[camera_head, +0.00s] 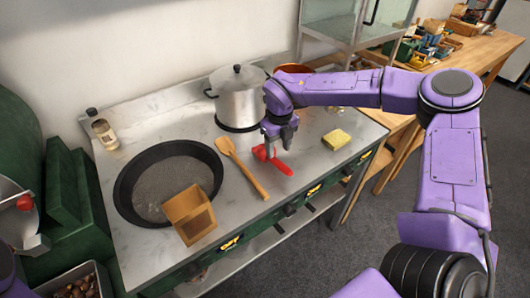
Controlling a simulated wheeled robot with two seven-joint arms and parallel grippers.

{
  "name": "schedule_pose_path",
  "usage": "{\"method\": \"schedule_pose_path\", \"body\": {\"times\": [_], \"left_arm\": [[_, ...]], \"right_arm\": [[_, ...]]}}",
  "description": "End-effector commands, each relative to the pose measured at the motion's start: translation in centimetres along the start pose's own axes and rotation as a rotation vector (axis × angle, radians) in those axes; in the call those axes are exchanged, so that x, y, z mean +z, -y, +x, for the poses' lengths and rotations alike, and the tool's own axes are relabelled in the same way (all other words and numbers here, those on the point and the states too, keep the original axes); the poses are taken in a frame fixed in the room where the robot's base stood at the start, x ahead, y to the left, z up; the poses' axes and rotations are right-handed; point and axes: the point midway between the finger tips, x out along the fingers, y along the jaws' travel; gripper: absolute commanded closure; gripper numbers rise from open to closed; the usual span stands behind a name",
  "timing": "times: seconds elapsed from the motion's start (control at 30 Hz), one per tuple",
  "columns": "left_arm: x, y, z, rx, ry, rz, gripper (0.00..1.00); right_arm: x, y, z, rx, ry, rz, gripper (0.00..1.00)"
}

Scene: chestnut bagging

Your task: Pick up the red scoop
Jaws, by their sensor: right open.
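The red scoop (280,166) lies on the metal counter (300,200), right of the wooden spatula. My right gripper (277,150) is over the scoop's far left end, pointing down, with its jaws open. The fingers hide part of the scoop. I cannot tell whether they touch it. Only a purple piece of my left arm shows in the bottom left corner; its gripper is out of view.
A wooden spatula (243,168) lies just left of the scoop. A large black pan (130,205), a cardboard box (190,214), a lidded pot (238,97), a yellow sponge (336,139) and a jar (105,133) are also on the counter.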

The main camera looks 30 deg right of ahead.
Motion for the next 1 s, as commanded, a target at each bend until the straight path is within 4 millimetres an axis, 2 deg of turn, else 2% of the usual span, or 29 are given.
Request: {"method": "schedule_pose_path", "body": {"times": [0.23,0.33,0.6,0.77,1.0], "left_arm": [[-0.9,0.2,-2.1,0.001,-0.001,0.0,1.0],[-0.9,0.2,-2.1,0.001,-0.001,0.0,1.0],[-0.9,0.2,-2.1,0.0,0.0,0.0,1.0],[-0.9,0.2,-2.0,0.0,0.0,0.0,1.0],[-0.9,0.2,-2.0,0.0,0.0,0.0,1.0]], "right_arm": [[-0.4,-0.7,3.5,0.0,-0.006,-0.004,0.47],[-0.2,-0.7,5.1,0.0,-0.003,-0.003,0.47],[-0.1,-0.7,5.8,0.0,0.0,-0.005,0.47],[-0.1,-0.7,5.8,0.0,0.0,-0.005,0.99],[-0.1,-0.7,5.8,0.0,0.001,-0.005,1.0]]}}
